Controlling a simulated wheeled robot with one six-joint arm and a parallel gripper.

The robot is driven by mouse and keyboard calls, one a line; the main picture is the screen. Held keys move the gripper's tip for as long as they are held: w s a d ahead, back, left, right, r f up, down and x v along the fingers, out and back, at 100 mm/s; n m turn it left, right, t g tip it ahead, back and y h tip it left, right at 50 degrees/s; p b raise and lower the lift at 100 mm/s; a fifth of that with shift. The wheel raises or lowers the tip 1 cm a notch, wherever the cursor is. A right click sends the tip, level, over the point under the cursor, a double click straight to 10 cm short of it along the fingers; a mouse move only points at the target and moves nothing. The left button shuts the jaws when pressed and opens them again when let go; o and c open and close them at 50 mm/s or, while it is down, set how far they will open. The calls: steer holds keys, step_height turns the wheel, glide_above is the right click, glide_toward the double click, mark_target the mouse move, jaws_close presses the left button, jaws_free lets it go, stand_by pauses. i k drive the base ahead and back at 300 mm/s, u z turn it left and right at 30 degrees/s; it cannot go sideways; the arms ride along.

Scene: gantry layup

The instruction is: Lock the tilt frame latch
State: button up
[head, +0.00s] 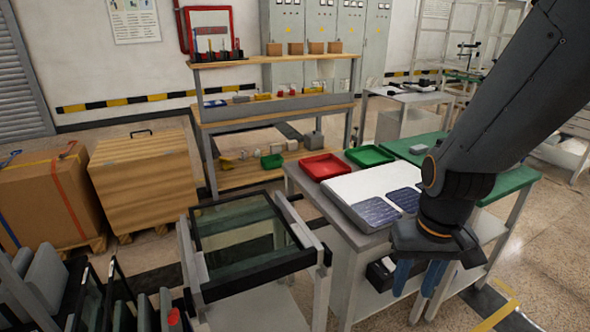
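The tilt frame (290,262) stands left of centre, a grey stand with black edging that holds a dark glass panel (240,232). The panel slopes, with its far edge at the back. I cannot clearly pick out the latch; a small pale block (201,266) sits at the frame's left edge, and I cannot tell what it is.
The grey table (350,292) beside the frame carries a red tray (325,167), a green tray (369,156) and a white board (372,187) with dark blue cells. A rack of dark panels (92,300) stands at lower left.

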mark_target(173, 316)
steer(key=u, duration=0.5)
steer(key=k, duration=1.2)
steer(key=u, duration=1.2)
steer(key=i, duration=1.5)
steer(key=z, duration=0.2)
